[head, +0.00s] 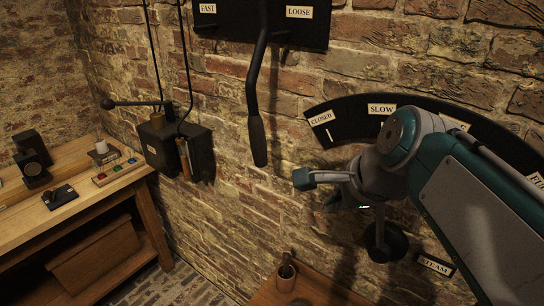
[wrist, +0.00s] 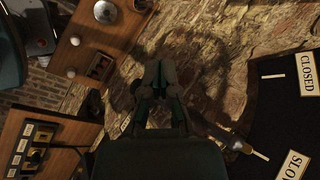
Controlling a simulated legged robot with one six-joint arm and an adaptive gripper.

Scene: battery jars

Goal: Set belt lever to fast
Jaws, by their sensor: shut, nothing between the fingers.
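The belt lever (head: 257,95) is a long, dark, bent bar with a thick grip at its lower end. It hangs from a black board (head: 247,32) on the brick wall in the head view. The board carries a FAST label (head: 207,8) at left and a LOOSE label (head: 299,12) at right; the lever hangs between them. My gripper (head: 312,184) is to the right of the lever's grip and a little lower, apart from it in the picture. In the wrist view my gripper (wrist: 158,74) has its fingers together and empty. I cannot clearly make out the belt lever there.
A curved dark plate (head: 345,110) marked CLOSED and SLOW is behind my arm at right. A wooden surface with a small cup (head: 286,277) is below.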

